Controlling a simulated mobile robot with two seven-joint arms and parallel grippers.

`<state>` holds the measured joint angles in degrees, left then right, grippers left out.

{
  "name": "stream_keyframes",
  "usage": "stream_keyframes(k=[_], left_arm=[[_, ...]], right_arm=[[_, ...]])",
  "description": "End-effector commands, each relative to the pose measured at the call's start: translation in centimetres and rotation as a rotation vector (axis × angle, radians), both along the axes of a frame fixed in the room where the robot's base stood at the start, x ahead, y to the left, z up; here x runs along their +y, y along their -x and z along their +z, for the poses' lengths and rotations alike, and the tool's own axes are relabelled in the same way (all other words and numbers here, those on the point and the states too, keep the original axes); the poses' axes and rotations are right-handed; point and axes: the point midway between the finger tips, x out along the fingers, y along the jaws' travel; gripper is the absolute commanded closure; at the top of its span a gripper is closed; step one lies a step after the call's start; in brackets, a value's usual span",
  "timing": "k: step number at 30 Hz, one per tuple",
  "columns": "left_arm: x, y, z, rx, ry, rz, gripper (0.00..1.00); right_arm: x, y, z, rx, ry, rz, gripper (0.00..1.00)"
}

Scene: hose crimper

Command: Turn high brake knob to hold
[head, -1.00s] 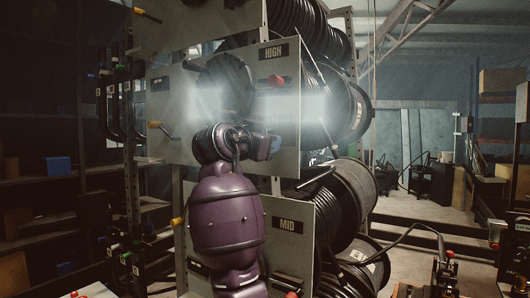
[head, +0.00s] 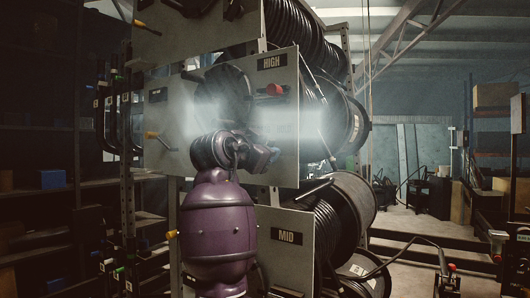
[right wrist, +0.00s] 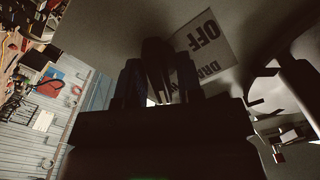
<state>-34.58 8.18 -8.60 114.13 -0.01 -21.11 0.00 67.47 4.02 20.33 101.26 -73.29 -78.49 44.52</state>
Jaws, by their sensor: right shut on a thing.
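The panel marked HIGH (head: 285,165) stands upright at the middle of the head view, with a red-ended part (head: 274,90) under its label. My right gripper (head: 260,158) is at the lower part of this panel, at the end of my purple arm. In the right wrist view my right gripper (right wrist: 158,88) is shut on a dark, rounded thing (right wrist: 155,50), apparently the high brake knob. Behind it a pale label (right wrist: 205,42) reads OFF and partly DRAG, upside down. The rest of the label, the knob's pointer and its setting are hidden or too dark. My left gripper is not in view.
The MID panel (head: 287,260) and a black hose reel (head: 350,205) are below right. Dark shelves (head: 40,205) stand far left.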

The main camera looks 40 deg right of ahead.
Motion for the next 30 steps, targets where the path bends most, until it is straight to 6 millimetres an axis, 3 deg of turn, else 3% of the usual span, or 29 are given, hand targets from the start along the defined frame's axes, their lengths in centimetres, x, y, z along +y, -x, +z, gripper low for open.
stream_keyframes(k=[2,3,4,16,30], left_arm=[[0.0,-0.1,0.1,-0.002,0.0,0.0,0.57],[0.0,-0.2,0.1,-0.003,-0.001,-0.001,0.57],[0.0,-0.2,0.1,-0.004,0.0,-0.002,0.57],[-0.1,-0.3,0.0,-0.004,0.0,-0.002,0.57],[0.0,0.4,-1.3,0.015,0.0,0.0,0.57]], right_arm=[[0.0,0.0,0.0,-0.002,-0.002,0.001,0.9],[0.0,0.0,0.0,-0.002,-0.002,0.001,0.6],[0.0,0.0,0.0,-0.002,-0.002,0.001,0.58],[0.9,0.3,0.0,-0.001,-0.001,0.001,0.58],[8.1,3.3,-0.1,-0.001,-0.002,0.003,0.58]])
